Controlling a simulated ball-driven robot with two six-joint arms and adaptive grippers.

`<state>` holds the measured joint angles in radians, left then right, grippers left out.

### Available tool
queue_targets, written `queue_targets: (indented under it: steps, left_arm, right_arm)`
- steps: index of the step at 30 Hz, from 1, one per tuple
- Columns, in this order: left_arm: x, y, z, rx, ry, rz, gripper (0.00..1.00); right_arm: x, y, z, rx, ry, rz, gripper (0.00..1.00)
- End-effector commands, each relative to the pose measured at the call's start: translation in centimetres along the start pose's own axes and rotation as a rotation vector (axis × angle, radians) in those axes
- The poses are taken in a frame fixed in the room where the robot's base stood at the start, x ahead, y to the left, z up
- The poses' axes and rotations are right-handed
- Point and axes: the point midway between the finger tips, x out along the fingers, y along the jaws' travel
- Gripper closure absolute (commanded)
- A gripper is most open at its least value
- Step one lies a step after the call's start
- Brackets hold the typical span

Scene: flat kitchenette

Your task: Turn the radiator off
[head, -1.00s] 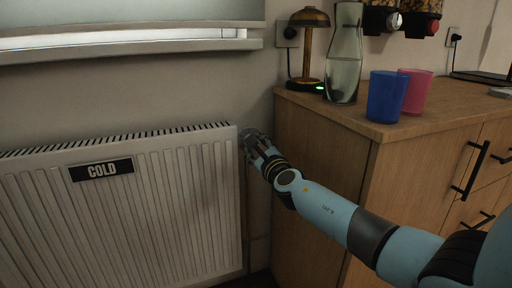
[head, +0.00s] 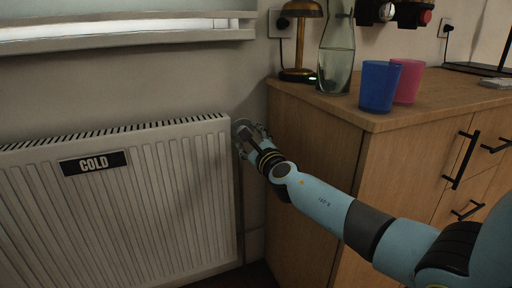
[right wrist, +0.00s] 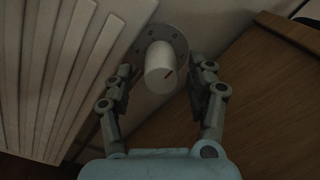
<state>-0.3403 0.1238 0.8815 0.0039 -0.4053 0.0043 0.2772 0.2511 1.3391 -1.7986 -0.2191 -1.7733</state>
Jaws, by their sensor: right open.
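The white radiator (head: 130,205) stands against the wall at the left, with a black sign reading COLD (head: 95,163). In the right wrist view a white round knob (right wrist: 160,68) with a dark mark sticks out of a grey disc (right wrist: 168,40) beside the radiator's edge. My right gripper (head: 246,136) is at the radiator's upper right corner in the head view. In the right wrist view the right gripper (right wrist: 163,80) is open, its fingers on either side of the knob with gaps, not closed on it. My left gripper is not in view.
A wooden cabinet (head: 310,170) stands close to the right of my right gripper. On it are a lamp (head: 300,40), a glass carafe (head: 337,60), a blue cup (head: 379,86) and a pink cup (head: 409,82). A narrow gap separates radiator and cabinet.

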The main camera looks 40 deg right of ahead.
Motion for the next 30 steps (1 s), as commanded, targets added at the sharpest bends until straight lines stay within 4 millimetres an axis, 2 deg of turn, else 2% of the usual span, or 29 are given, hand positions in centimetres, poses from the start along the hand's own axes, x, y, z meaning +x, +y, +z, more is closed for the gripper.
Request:
queue_targets:
  steps: [9, 15, 21, 30]
  left_arm:
    - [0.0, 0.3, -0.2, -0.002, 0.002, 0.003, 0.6]
    - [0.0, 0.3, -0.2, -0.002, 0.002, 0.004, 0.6]
    - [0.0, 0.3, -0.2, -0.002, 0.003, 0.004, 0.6]
    - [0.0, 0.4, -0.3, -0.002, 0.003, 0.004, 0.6]
  right_arm:
    - [-6.8, 0.1, -0.1, 0.0, 0.002, 0.004, 0.43]
    - [-10.2, 0.1, -0.1, -0.001, 0.003, 0.003, 0.43]
    - [-11.3, 0.1, -0.1, -0.001, 0.002, 0.002, 0.43]
    - [-11.3, 0.1, -0.1, 0.0, 0.002, 0.002, 0.43]
